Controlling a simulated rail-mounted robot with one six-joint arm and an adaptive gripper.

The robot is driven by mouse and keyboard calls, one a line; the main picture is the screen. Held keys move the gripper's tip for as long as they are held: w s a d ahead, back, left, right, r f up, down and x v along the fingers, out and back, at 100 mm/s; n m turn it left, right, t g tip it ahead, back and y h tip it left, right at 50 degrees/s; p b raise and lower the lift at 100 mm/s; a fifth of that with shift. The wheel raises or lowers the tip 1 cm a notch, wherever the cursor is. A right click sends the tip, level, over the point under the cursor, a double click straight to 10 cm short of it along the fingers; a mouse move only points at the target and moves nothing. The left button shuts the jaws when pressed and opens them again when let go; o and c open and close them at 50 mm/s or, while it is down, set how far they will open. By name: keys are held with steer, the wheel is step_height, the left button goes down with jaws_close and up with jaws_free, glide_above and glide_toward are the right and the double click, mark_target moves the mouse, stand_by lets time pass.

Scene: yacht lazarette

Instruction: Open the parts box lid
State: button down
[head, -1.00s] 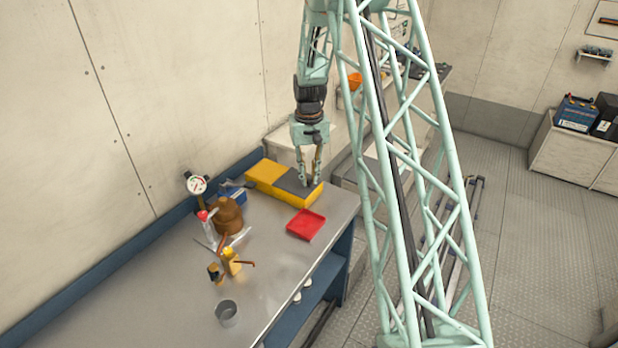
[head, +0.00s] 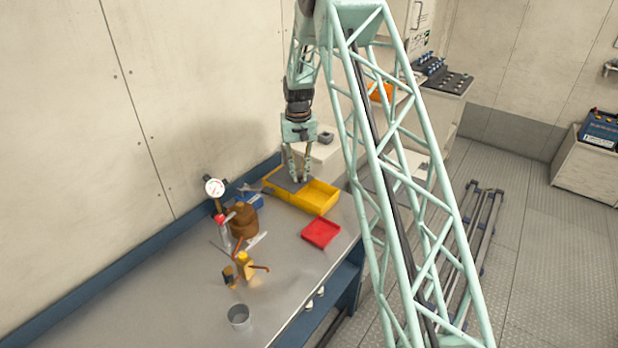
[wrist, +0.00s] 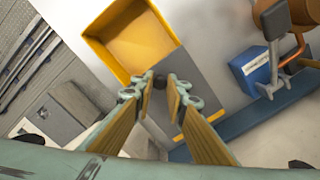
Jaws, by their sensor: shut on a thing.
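The parts box (head: 318,198) is a long yellow box on the bench near its far end. Its flat grey lid (head: 282,182) lies over the left part, and the right part is open with a bare yellow inside. My gripper (head: 299,180) points down onto the lid. In the wrist view, my gripper (wrist: 161,82) is closed around a small dark knob (wrist: 160,82) on the lid (wrist: 196,75), partly hidden by the fingers. The open compartment of the box (wrist: 132,42) shows beside it there.
A red tray (head: 320,233) lies in front of the box. A gauge (head: 214,187), a blue box (head: 250,201), a brown rounded object (head: 243,220) and a metal cup (head: 239,317) stand left and nearer.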

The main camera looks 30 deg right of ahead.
steer(key=shift+w+a, duration=0.15)
steer(key=shift+w, duration=0.3)
steer(key=c, duration=2.6)
jaws_free()
steer(key=shift+o, duration=0.2)
steer(key=shift+r, duration=0.1)
step_height(320, 180, up, 12)
